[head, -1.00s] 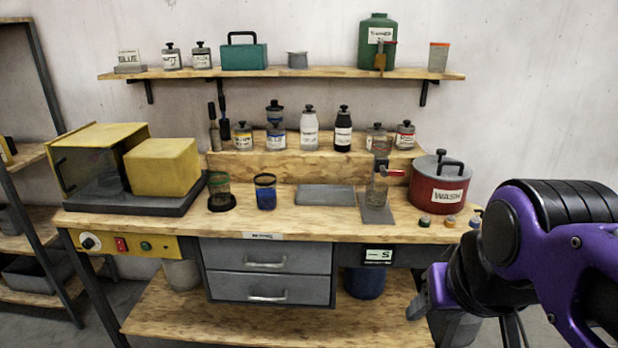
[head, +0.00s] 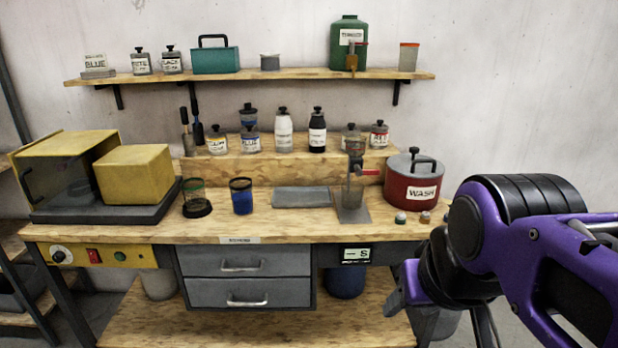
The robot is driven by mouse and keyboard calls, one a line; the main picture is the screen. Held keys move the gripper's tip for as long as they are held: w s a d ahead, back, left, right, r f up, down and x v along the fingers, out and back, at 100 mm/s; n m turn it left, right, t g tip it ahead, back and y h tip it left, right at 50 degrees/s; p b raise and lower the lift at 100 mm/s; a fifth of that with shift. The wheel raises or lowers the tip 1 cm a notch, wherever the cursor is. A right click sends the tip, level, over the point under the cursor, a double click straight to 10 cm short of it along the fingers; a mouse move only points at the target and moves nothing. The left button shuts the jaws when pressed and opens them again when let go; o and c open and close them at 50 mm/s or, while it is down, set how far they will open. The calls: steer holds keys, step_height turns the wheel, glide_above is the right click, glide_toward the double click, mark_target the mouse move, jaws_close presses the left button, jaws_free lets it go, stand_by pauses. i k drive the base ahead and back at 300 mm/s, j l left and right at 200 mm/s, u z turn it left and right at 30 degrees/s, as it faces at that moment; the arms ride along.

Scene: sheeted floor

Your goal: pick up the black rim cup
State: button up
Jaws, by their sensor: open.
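A blue cup with a black rim (head: 241,198) stands upright on the workbench (head: 120,230), left of its middle. Just left of it, a see-through cup with a greenish rim (head: 195,195) stands on a round black base. My gripper (head: 402,292) is at the lower right, in front of the bench and below its top, well right of the blue cup and apart from it. It is open, and I see nothing in it; its fingers are partly hidden by my purple arm.
A grey flat plate (head: 300,197) lies right of the cups. A stand with a red handle (head: 354,205) and a red WASH pot (head: 411,185) are farther right. A yellow box (head: 133,173) is at left. Bottles line the raised step (head: 290,172) behind.

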mark_target(241, 188)
steer(key=i+j+z, duration=0.15)
steer(key=j+z, duration=0.15)
steer(key=i+j+z, duration=0.1)
steer(key=j+z, duration=0.55)
steer(key=j, duration=0.2)
